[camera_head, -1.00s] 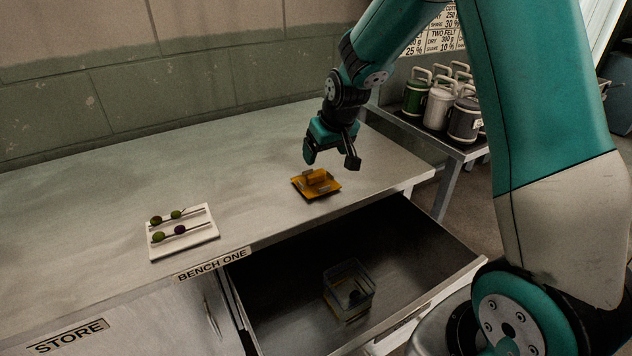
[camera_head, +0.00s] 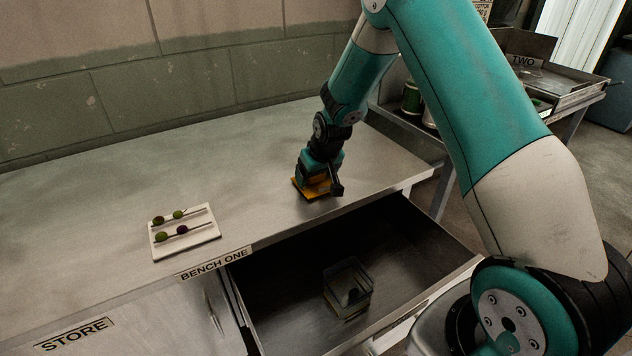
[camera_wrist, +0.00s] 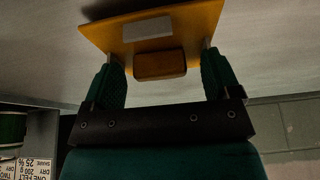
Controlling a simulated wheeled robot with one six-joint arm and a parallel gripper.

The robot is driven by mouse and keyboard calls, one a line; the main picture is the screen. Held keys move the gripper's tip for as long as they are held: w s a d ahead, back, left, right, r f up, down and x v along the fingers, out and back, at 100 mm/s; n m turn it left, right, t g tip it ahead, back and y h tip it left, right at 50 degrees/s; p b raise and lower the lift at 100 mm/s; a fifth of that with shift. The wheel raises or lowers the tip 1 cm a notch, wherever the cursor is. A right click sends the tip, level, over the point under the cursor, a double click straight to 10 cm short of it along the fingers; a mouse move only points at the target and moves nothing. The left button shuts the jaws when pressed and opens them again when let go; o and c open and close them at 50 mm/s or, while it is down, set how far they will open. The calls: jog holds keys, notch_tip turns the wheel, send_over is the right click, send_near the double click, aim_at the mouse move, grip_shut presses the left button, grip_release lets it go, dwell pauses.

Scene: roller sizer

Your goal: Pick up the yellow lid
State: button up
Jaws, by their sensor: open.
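The yellow lid (camera_head: 325,188) lies on the bench top near its front right edge, partly hidden by my gripper in the head view. In the wrist view the lid (camera_wrist: 195,32) is a flat orange-yellow plate with a raised block handle (camera_wrist: 160,65) and a pale grey patch beside it. My gripper (camera_head: 320,190) is down at the lid. In the wrist view its two green fingers (camera_wrist: 162,72) stand apart, one on each side of the handle, with a gap on both sides. The gripper is open and holds nothing.
A white board (camera_head: 187,243) with skewered olives lies on the bench (camera_head: 110,190) to the left. Below the front edge an open drawer (camera_head: 280,295) holds a clear container (camera_head: 348,290). A second bench (camera_head: 570,85) stands at the back right. The bench middle is clear.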

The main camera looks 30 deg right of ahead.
jog(key=c, duration=1)
jog(key=shift+r, duration=0.15)
